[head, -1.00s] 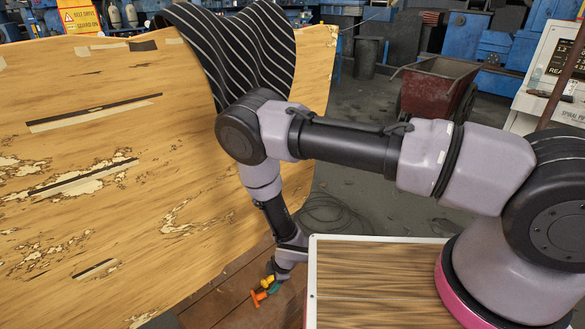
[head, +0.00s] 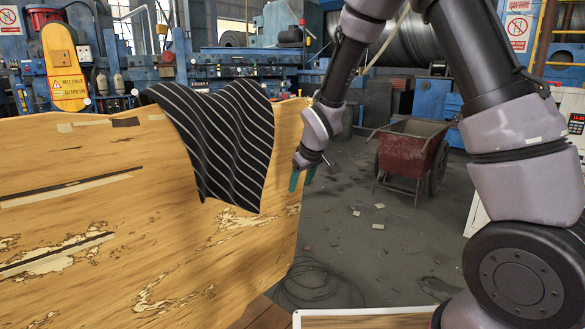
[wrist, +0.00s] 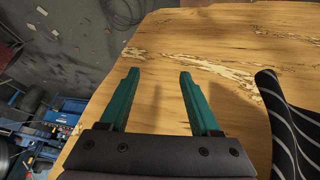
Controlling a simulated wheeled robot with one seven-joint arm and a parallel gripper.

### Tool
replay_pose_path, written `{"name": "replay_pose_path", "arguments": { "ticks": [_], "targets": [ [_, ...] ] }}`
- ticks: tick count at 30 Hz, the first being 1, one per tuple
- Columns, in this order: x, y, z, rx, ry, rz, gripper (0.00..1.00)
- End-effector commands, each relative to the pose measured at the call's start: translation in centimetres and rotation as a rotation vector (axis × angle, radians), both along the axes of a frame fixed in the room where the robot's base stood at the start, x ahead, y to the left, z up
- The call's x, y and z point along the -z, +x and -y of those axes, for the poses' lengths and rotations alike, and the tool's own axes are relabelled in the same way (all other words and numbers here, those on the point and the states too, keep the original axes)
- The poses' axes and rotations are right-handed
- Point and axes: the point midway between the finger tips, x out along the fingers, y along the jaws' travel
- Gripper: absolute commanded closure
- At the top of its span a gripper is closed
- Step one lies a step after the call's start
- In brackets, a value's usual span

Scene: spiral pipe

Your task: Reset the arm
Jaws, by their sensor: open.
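The fingers appear over the wooden board (wrist: 220,45) in that view. My arm is bent upward, with its upper part leaving the top of the head view.
A striped dark cloth (head: 225,140) drapes over the top of the large wooden board (head: 150,240), left of my gripper. It also shows in the wrist view (wrist: 290,130). A red cart (head: 410,150) stands at right. Open floor with small debris lies between.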

Motion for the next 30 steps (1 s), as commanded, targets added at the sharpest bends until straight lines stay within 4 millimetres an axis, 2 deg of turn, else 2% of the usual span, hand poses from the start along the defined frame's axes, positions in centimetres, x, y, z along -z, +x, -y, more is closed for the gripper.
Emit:
{"name": "replay_pose_path", "arguments": {
  "ticks": [1,6,11,15,19,24,27,30],
  "targets": [
    [-3.1,-0.1,2.0,0.063,0.030,0.004,0.36],
    [-10.6,-2.5,8.0,0.253,0.115,-0.011,0.36],
    [-16.4,-6.4,13.1,0.421,0.203,-0.023,0.36],
    [-20.4,-10.8,16.8,0.556,0.283,-0.030,0.36],
    [-23.2,-15.5,19.5,0.671,0.357,-0.032,0.36],
    [-25.1,-21.2,21.5,0.794,0.444,-0.035,0.36],
    [-25.5,-23.5,21.9,0.840,0.478,-0.037,0.36],
    [-25.7,-24.8,22.1,0.867,0.499,-0.037,0.36]
  ]
}}
